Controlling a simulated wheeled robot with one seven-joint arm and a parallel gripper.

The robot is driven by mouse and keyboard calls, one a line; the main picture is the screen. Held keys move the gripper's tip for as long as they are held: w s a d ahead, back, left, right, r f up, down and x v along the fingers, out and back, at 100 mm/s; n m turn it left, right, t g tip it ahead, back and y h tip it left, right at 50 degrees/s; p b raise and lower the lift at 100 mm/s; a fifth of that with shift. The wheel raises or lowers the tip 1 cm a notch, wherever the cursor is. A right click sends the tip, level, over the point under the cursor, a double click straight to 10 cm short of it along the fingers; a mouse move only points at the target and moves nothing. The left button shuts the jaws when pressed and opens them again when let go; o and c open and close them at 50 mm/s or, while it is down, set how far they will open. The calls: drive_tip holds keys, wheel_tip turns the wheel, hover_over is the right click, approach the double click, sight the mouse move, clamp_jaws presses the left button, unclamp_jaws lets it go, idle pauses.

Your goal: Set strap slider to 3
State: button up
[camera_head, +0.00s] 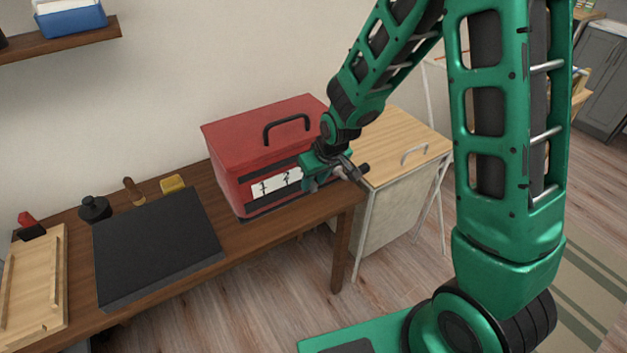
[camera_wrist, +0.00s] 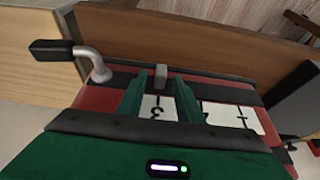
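The red box (camera_head: 265,150) stands on the wooden desk, with a black handle on its lid. Its front has dark straps and a white number label (camera_head: 276,182); 1 and 2 show, and my gripper hides the rest. In the wrist view the label (camera_wrist: 232,116) appears upside down, with 3 between my fingers. A small grey slider knob (camera_wrist: 160,75) sits on the dark strap, lined up with the 3. My gripper (camera_wrist: 157,92) has its two green fingers apart, with the knob between and just beyond the tips. I cannot tell whether they touch it.
A grey crank lever with a black grip (camera_wrist: 52,50) sticks out close to my gripper. A light wooden cabinet (camera_head: 405,150) stands right of the desk (camera_head: 300,222). A black slab (camera_head: 155,245), a wooden board (camera_head: 35,285) and small items lie on the left.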

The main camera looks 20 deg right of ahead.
drive_tip(key=shift+r, duration=0.1)
drive_tip(key=v, duration=1)
drive_tip(key=shift+r, duration=0.25)
